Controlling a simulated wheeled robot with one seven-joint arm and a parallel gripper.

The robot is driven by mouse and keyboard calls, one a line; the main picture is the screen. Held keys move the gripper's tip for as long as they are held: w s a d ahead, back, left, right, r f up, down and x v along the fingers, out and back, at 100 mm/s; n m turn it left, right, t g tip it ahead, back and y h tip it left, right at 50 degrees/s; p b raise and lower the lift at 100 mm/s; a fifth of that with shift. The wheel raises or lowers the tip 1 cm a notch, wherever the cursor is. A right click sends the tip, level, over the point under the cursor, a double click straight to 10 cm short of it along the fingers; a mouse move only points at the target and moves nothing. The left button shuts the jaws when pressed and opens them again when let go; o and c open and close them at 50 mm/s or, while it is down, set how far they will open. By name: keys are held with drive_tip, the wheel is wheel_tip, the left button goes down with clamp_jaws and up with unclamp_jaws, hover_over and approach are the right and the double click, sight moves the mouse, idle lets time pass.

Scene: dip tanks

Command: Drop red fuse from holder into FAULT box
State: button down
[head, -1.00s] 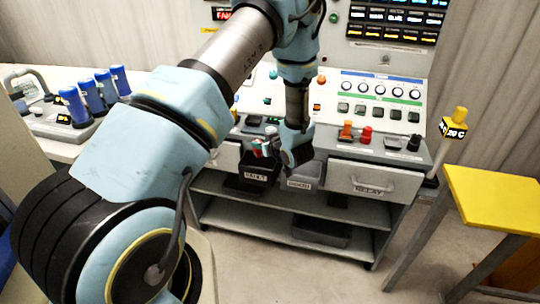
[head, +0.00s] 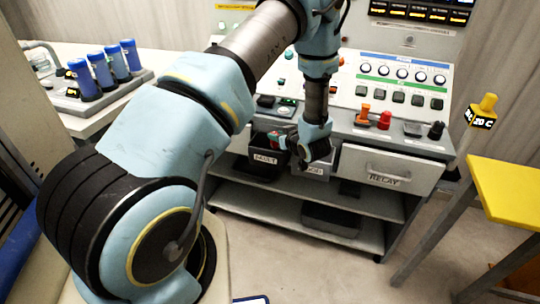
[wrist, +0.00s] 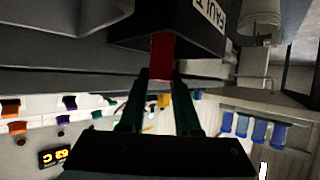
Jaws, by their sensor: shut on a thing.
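My gripper (wrist: 158,100) is shut on the red fuse (wrist: 161,55), which sticks out past the fingertips in the wrist view. The black FAULT box (wrist: 180,18), with a white label, is just beyond the fuse in that view. The fuse's far end overlaps the box's edge in the picture; I cannot tell whether they touch. In the head view the FAULT box (head: 264,170) hangs at the console's front, and my gripper (head: 281,141) is just above it. The fuse is small there and partly hidden by my wrist. The fuse holder is not clearly visible.
A grey bin (head: 316,172) hangs right of the FAULT box, partly behind my wrist. The RELAY drawer (head: 388,170) is farther right. Orange and red parts (head: 375,117) stand on the console ledge. A yellow stand (head: 508,188) is at the right.

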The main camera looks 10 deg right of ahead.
drive_tip(key=c, duration=0.5)
unclamp_jaws()
drive_tip(key=shift+c, duration=0.2)
drive_tip(key=shift+s, duration=0.1)
drive_tip(key=b+v, duration=0.2)
drive_tip(key=v, duration=0.8)
drive_tip(key=shift+s+r, duration=0.25)
drive_tip(key=shift+w, duration=0.1)
